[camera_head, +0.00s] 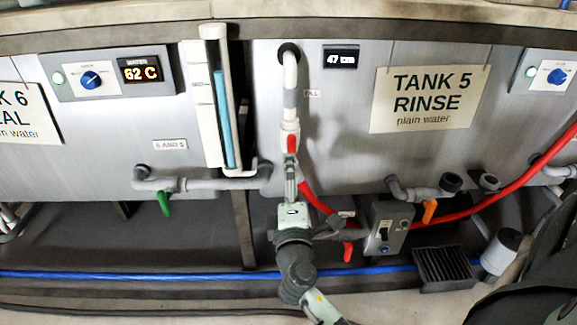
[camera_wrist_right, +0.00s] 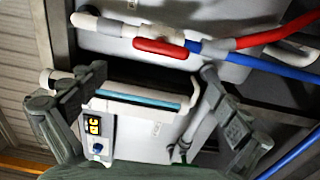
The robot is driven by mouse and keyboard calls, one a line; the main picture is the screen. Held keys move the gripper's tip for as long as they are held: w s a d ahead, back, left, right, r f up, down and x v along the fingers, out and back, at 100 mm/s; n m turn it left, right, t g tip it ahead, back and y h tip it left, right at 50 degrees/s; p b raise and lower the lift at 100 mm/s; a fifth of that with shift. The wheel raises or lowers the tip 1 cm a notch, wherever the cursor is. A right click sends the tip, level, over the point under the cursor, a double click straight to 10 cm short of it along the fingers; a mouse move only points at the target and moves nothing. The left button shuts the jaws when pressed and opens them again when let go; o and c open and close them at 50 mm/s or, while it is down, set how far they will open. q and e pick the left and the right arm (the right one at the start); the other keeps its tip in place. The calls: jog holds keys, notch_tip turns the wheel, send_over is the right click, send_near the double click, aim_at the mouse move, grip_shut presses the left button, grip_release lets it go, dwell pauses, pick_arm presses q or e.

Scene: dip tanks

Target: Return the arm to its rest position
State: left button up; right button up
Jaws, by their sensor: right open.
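My right arm rises from the bottom middle of the head view. Its gripper (camera_head: 291,178) is just below the fill valve's red handle (camera_head: 292,144) on the white vertical pipe (camera_head: 290,95) of tank 5. In the wrist view my right gripper (camera_wrist_right: 153,76) has its two fingers wide apart with nothing between them. The red handle (camera_wrist_right: 161,48) lies along the pipe beyond the fingertips, apart from them. My left gripper is not in view.
The tank front (camera_head: 340,150) stands close behind the arm. A level tube (camera_head: 219,100) is to the left. A red hose (camera_head: 465,215), a switch box (camera_head: 386,228) and a blue hose (camera_head: 130,274) are low around the arm. Drain valves with green (camera_head: 164,202) and orange (camera_head: 429,211) handles stick out.

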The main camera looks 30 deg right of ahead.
jog(key=shift+s+a, duration=0.4)
jog(key=shift+s, duration=0.2)
jog(key=s+d+f+m+g+y, duration=0.1)
jog(key=s+f+m+g, duration=0.15)
jog(key=f, duration=0.65)
jog(key=s+d+f+m+g+y, duration=0.1)
jog(key=s+f+m+g, duration=0.15)
jog(key=f, duration=0.65)
jog(key=s+a+f+m+g+y, duration=0.2)
jog(key=s+f+g+y, duration=0.1)
jog(key=s+f, duration=0.3)
jog(key=s+a+f+m+g+y, duration=0.3)
jog(key=s+f+g, duration=0.1)
jog(key=s+f, duration=0.3)
notch_tip(320, 180, down, 3)
jog(key=shift+r, duration=0.1)
dwell(4.0)
